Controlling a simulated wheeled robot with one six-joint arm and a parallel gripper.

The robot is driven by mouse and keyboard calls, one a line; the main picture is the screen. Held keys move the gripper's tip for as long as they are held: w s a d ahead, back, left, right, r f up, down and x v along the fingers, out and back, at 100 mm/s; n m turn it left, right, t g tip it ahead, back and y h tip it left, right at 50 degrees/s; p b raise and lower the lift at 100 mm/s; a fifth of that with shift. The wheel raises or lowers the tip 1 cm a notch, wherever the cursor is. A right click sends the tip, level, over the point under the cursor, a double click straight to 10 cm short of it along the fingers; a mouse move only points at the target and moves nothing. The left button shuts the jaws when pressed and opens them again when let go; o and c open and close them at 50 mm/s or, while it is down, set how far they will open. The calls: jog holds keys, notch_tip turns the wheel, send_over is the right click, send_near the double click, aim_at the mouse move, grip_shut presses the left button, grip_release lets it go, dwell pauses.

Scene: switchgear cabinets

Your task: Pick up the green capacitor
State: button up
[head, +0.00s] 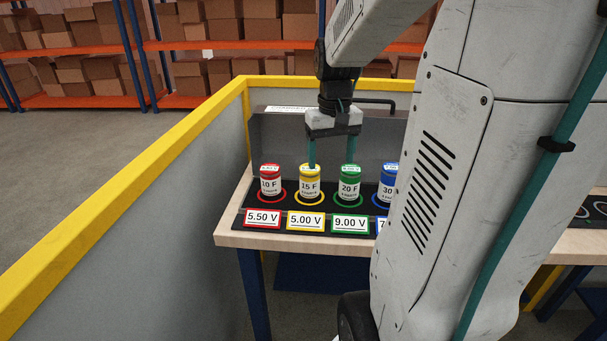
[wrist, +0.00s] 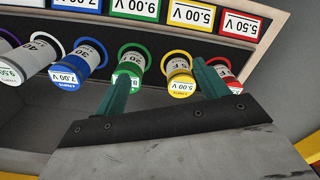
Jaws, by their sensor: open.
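The green capacitor (head: 349,189), a green-topped can with a white "20 F" label, stands upright in a green ring on the black tray (head: 331,203). It also shows in the wrist view (wrist: 131,61), partly covered by one finger. My gripper (head: 331,162) is open and empty, with teal fingers pointing down. In the head view one finger is over the yellow capacitor (head: 310,184) and the other over the green one. In the wrist view (wrist: 160,74) the fingers frame the yellow capacitor, one in front of the green can, the other between the yellow and red cans.
The red capacitor (head: 270,184) stands at the left and the blue capacitor (head: 387,186) right of the green one, partly hidden by my arm. White and purple-ringed cans show at the wrist view's left. Voltage plates (head: 349,223) line the front. A yellow-topped wall (head: 150,155) borders the left.

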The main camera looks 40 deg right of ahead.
jog(key=m, duration=0.1)
send_over(350, 179)
jog(key=w+d, duration=0.1)
jog(key=d, duration=0.1)
jog(key=f, duration=0.2)
jog(key=shift+w+f, duration=0.2)
jog(key=shift+f, duration=0.2)
jog(key=f, duration=0.8)
jog(key=shift+w+d, duration=0.2)
jog(key=shift+r, duration=0.1)
jog(key=c, duration=1.2)
